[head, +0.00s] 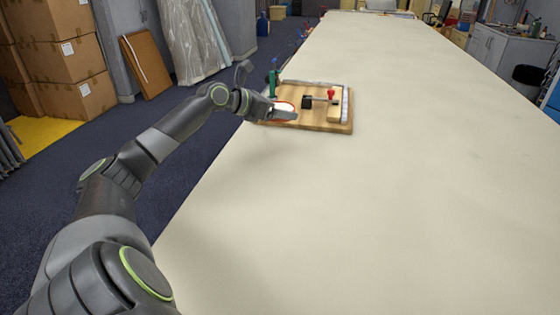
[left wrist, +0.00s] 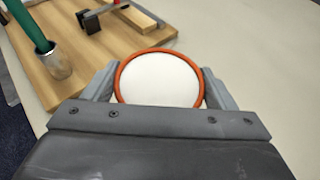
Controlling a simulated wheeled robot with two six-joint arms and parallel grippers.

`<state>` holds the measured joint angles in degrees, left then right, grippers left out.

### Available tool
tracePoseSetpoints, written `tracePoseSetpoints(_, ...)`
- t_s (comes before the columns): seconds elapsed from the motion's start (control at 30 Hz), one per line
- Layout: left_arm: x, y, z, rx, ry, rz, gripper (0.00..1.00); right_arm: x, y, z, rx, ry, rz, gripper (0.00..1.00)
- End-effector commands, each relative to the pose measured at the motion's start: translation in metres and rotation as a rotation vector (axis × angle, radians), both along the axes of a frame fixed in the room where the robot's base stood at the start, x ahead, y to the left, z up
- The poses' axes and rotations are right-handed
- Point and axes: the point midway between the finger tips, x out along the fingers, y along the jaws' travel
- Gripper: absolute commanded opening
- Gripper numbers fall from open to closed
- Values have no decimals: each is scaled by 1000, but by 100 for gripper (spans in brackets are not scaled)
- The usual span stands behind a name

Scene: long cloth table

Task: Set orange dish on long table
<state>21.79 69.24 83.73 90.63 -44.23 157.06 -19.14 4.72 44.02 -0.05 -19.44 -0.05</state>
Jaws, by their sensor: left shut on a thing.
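The orange dish (left wrist: 160,80) is round, with a white inside and an orange rim. In the left wrist view it sits between the two fingers of my left gripper (left wrist: 160,90), which is shut on it. In the head view my left gripper (head: 284,112) is at the table's left side, in front of a wooden board, and the dish (head: 285,106) shows partly behind the fingers. The long table (head: 350,210) has a pale cloth top. I cannot tell whether the dish touches the table. My right gripper is not in view.
The wooden board (head: 318,121) holds a green-handled tool (head: 273,80), a black block with a rod (head: 309,101) and a red piece (head: 331,94). The cloth to the right and front is clear. Cardboard boxes (head: 65,55) stand on the floor at left.

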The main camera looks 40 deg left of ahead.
Motion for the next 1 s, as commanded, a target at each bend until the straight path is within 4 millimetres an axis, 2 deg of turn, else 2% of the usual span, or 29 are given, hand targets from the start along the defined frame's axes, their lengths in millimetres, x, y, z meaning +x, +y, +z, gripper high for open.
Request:
tracePoseSetpoints(0.03, 0, 0, -5, 1, -4, -1, 38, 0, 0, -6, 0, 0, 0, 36)
tracePoseSetpoints(0.23, 0, 0, -15, -1, -2, 0, 38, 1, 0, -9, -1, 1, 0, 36)
tracePoseSetpoints(0.5, 0, 0, -55, -2, -2, -1, 38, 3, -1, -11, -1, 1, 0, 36)
tracePoseSetpoints(0.67, 0, 0, -68, -2, -3, 0, 38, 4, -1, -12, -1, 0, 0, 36)
tracePoseSetpoints(0.87, 0, -1, -101, -4, -1, 0, 38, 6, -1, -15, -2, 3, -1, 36)
tracePoseSetpoints(1.0, 0, 0, -108, 0, -4, 0, 38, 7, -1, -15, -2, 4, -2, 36)
